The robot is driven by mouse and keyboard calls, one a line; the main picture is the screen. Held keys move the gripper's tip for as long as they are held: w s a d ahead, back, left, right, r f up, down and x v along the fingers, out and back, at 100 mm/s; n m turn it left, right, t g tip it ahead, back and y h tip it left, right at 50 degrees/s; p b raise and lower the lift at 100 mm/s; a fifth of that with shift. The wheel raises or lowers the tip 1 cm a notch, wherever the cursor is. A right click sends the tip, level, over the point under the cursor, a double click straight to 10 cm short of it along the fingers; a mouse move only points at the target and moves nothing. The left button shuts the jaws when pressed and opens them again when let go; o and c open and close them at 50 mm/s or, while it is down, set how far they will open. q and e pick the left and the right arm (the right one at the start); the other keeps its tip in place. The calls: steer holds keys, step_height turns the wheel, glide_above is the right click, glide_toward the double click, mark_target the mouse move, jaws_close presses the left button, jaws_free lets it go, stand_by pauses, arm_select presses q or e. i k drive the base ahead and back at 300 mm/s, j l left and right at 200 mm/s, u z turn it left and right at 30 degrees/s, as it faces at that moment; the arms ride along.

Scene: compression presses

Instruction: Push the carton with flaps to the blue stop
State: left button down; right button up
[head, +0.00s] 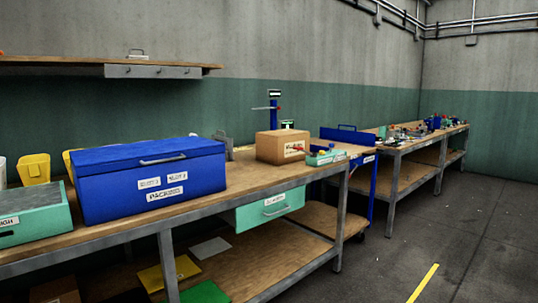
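A brown carton (270,147) with a small white label stands on the wooden workbench (245,178), near its right part. Its top looks closed; I cannot make out flaps at this distance. A blue upright (273,115) with a cross arm rises behind the carton. A low blue panel (345,135) stands to the right, past the bench end. I cannot tell which of these blue things, if either, is the blue stop. Neither of my grippers shows in the head view.
A large blue lidded chest (150,181) and a teal box (33,214) stand left on the bench. A small teal tray (325,158) with parts sits right of the carton. A teal drawer (270,212) hangs below. Open floor (440,235) lies right.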

mark_target(272, 150)
steer(key=i+l, duration=0.2)
steer(key=l, duration=0.15)
steer(key=i+l+u, duration=0.1)
steer(key=i+l, duration=0.35)
steer(key=l, duration=0.2)
steer(key=i+l+u, duration=0.1)
steer(key=l, duration=0.25)
steer(key=i+l, duration=0.3)
steer(key=i+l+u, duration=0.1)
steer(key=l, duration=0.35)
steer(key=i, duration=0.1)
